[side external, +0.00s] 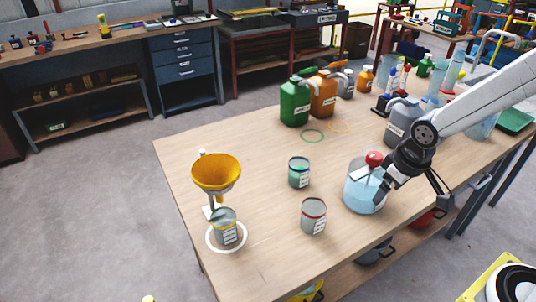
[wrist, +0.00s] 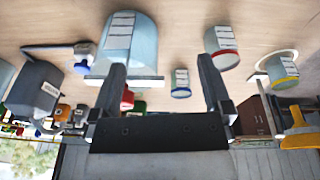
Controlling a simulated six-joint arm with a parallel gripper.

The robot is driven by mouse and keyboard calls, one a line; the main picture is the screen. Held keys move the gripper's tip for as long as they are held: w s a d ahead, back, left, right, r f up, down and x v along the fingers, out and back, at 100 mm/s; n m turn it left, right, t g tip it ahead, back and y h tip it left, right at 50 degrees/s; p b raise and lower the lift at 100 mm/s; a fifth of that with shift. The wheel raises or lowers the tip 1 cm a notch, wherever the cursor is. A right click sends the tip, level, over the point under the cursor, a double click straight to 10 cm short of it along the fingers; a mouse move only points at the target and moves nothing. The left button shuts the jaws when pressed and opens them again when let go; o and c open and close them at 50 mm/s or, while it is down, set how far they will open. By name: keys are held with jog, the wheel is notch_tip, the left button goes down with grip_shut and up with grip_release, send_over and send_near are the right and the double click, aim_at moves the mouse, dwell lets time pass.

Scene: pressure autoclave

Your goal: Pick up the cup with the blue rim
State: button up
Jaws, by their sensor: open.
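The small grey cup with the blue-green rim (side external: 299,174) stands upright on the table, left of the large clear vessel (side external: 365,193). It also shows in the wrist view (wrist: 181,84), between my fingers in the picture but well beyond them. A cup with a red rim (side external: 313,217) stands nearer the front edge. A cup with a yellow rim (side external: 228,230) stands under the yellow funnel (side external: 216,172). My gripper (side external: 414,203) is open and empty, right of the large vessel. Both fingers show in the wrist view (wrist: 162,66).
The large vessel, with a red knob (side external: 374,159) above it, stands between my gripper and the cups. Green (side external: 295,102) and orange (side external: 323,95) jugs stand behind. A grey jug (side external: 402,121) stands near my arm. Table around the cups is clear.

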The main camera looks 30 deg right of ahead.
jog(key=w+a+f+n+h, duration=0.2)
jog(key=w+a+n, duration=0.15)
jog(key=w, duration=0.45)
jog(key=w+a+f+n+h, duration=0.1)
jog(key=w+a+f+n, duration=0.1)
jog(key=w+n, duration=0.4)
jog(key=n+t+h, duration=0.2)
jog(key=n, duration=0.2)
send_near(293, 177)
jog(key=x, duration=0.4)
jog(key=shift+w+d+f, duration=0.15)
jog(key=shift+w+d, duration=0.2)
jog(key=shift+w, duration=0.05)
jog(key=shift+w+a+f+n+h, duration=0.5)
jog(key=shift+w+f+n+h, duration=0.15)
jog(key=shift+f+n+h, duration=0.15)
jog(key=n+h, duration=0.1)
jog(key=f+n+h, duration=0.1)
jog(key=n, duration=0.1)
jog(key=shift+s+d+f+t+h, duration=0.2)
jog(key=shift+d+f+t+h, duration=0.1)
jog(key=shift+f+h, duration=0.1)
jog(key=n+h, duration=0.3)
jog(key=shift+s+a+f, duration=0.1)
jog(key=shift+s, duration=0.2)
jog(key=shift+x, duration=2.5)
jog(key=shift+c, duration=0.2)
jog(key=c, duration=1.1)
